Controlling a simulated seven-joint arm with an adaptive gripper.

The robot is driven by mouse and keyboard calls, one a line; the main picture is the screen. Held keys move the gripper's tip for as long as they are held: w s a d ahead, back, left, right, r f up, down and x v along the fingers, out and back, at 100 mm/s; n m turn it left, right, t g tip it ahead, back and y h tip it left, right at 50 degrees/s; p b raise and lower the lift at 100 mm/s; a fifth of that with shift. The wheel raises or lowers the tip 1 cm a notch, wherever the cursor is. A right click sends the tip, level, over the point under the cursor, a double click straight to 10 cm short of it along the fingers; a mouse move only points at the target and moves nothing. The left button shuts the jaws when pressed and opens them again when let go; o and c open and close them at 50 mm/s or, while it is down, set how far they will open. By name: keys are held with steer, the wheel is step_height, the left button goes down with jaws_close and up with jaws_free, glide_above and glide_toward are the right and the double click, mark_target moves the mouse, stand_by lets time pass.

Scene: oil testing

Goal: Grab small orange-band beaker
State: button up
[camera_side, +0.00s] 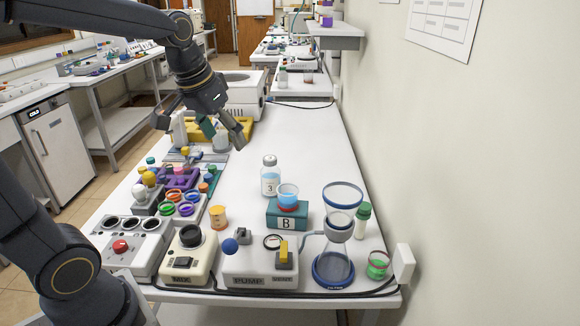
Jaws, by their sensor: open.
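A small orange-banded beaker (218,217) stands upright on the white bench, just right of a rack of coloured-rim cups and left of the box marked B. My gripper (203,126) is open and points down over the back left part of the bench, well behind and above the beaker and apart from it. I see nothing held between its fingers. The gripper partly hides the items behind it.
The rack (190,207) of cups and a mixer (189,255) crowd the beaker's left and front. A pump unit (261,262), bottle 3 (270,177), box B (273,213) and a glass funnel stand (334,268) are to the right. The bench's middle back is clear.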

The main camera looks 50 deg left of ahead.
steer(key=w+a+f+n+g, duration=0.2)
steer(key=w+a+f, duration=0.2)
steer(key=a+f, duration=0.25)
steer(key=n+g, duration=0.2)
glide_toward(218, 216)
steer(key=w+a+r, duration=0.2)
steer(key=a+r, duration=0.1)
steer(key=shift+h, duration=0.4)
step_height(218, 216, down, 10)
steer(key=shift+a+r, duration=0.1)
steer(key=shift+a, duration=0.05)
steer(key=f, duration=0.5)
steer(key=shift+s+f, duration=0.4)
steer(key=c, duration=1.3)
steer(key=shift+r, duration=0.1)
